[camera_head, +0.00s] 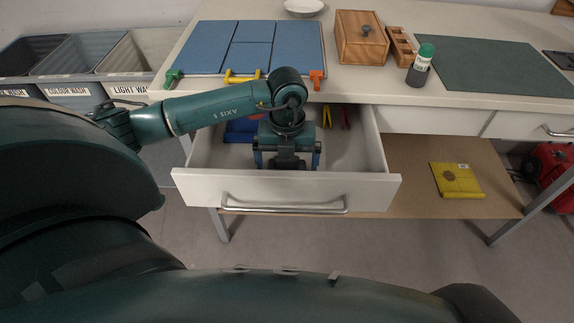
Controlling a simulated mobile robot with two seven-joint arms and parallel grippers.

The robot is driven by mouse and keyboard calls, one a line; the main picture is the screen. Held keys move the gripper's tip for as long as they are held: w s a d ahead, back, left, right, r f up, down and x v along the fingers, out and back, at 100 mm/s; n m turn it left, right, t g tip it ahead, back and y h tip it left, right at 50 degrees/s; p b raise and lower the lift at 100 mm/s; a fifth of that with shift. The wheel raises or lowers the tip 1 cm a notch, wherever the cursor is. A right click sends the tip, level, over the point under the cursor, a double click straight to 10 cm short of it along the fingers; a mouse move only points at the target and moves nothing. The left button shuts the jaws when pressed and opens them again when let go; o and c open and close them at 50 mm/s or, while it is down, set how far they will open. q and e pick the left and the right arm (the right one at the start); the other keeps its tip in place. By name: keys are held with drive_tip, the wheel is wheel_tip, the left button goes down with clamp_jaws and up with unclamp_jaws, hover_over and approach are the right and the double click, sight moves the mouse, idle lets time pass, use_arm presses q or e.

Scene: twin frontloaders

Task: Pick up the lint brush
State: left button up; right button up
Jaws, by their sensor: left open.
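My left gripper (287,160) is open and points down inside the front part of an open white drawer (290,190). Its two fingers stand apart, close behind the drawer front. I cannot make out a lint brush for sure; the gripper and arm hide part of the drawer floor. A blue item (240,130) lies in the drawer left of the gripper. A tool with red handles (345,117) and a yellow-handled one (327,116) lie at the back right of the drawer. My right gripper is not in view.
On the white counter are blue panels (210,45), a wooden box (361,38), a green-capped bottle (420,62) and a dark green mat (495,65). Laundry bins (130,88) stand at left. A yellow packet (456,180) lies on the lower shelf. The drawer walls surround the gripper.

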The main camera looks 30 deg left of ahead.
use_arm(q)
drive_tip(key=c, duration=1)
